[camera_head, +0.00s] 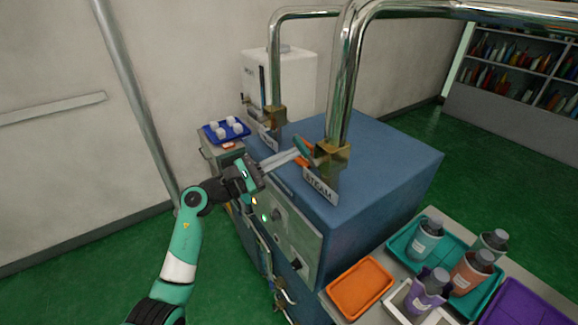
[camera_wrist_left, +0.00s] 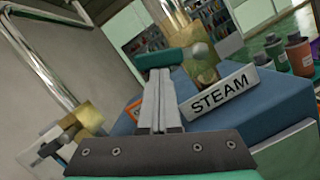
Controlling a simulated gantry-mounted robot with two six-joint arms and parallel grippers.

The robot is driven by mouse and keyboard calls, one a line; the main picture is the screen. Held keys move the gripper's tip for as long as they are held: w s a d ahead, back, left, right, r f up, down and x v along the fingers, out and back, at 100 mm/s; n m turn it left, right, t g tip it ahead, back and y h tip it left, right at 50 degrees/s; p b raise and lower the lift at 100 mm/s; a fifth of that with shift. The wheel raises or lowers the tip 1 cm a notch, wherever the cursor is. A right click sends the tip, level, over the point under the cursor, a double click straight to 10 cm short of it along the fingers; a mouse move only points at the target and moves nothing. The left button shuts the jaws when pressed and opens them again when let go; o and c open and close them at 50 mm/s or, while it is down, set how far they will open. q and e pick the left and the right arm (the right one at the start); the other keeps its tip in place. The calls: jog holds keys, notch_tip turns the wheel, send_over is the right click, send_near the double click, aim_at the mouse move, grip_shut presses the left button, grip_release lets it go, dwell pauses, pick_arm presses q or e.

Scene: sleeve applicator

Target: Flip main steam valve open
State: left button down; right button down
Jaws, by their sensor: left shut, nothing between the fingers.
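The main steam valve has a brass body (camera_head: 331,156) at the foot of the large chrome pipe, behind the STEAM sign (camera_head: 320,187). Its teal handle (camera_head: 303,147) sticks out to the left; an orange part shows just below it. My left gripper (camera_head: 296,154) is shut and empty, with its fingertips at the handle. In the left wrist view the handle (camera_wrist_left: 160,58) lies across just beyond the shut fingertips (camera_wrist_left: 158,76), and the STEAM sign (camera_wrist_left: 222,91) is to their right. I cannot tell whether the fingertips touch the handle. My right gripper is out of view.
A second brass valve (camera_head: 273,116) and pipe stand farther back on the blue machine (camera_head: 395,155). A blue tray (camera_head: 243,130) with white pieces is at the left. An orange tray (camera_head: 360,288) and several bottles sit on a table at the lower right.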

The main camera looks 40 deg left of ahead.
pick_arm(q)
jog(key=d+r+m+g+h+b, duration=0.1)
jog(key=d+r+m+g+b, duration=0.2)
jog(key=m, duration=1.1)
jog(key=shift+s+r, duration=0.3)
jog(key=shift+r, duration=1)
jog(key=shift+d, duration=0.1)
jog(key=s+a, duration=0.8)
jog(key=shift+s+a+f+p, duration=0.15)
jog(key=shift+p, duration=0.15)
